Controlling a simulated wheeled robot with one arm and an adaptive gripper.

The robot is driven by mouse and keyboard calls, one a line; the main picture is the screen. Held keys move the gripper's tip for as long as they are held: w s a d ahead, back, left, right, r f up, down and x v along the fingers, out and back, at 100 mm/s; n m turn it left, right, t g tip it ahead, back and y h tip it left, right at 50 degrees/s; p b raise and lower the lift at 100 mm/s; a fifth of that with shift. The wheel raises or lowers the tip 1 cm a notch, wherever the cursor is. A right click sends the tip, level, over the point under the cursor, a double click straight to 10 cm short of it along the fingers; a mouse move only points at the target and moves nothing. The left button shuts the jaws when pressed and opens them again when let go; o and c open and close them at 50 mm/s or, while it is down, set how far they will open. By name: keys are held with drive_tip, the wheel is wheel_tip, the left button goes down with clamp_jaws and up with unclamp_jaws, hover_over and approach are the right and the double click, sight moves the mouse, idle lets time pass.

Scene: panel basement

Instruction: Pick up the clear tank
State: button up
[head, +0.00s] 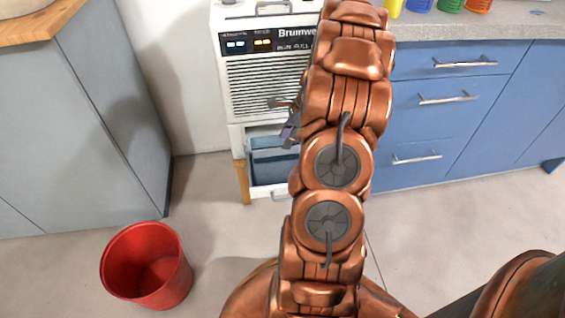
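The clear tank (268,162) is a bluish see-through box in the open bay at the bottom of a white appliance (265,95). Its right part is hidden behind my copper arm. A small part of my gripper (288,130) sticks out left of the arm, in front of the appliance and just above the tank in the picture. The rest of the gripper is hidden by the arm. I cannot see whether it is open or shut, or whether it touches the tank.
A red bucket (147,266) stands on the floor at the lower left. A grey cabinet (85,110) is at the left, and blue drawers (440,105) are at the right under a counter (520,25) with several coloured cups. The floor before the appliance is clear.

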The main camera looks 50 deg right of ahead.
drive_tip(key=x, duration=0.1)
drive_tip(key=b+x, duration=0.1)
drive_tip(key=x, duration=0.1)
drive_tip(key=b+x, duration=0.1)
drive_tip(key=x, duration=0.1)
drive_tip(key=shift+s+d+f, duration=0.1)
drive_tip(key=shift+d+f, duration=0.1)
drive_tip(key=shift+f, duration=0.05)
drive_tip(key=shift+r, duration=0.1)
clamp_jaws()
idle(0.4)
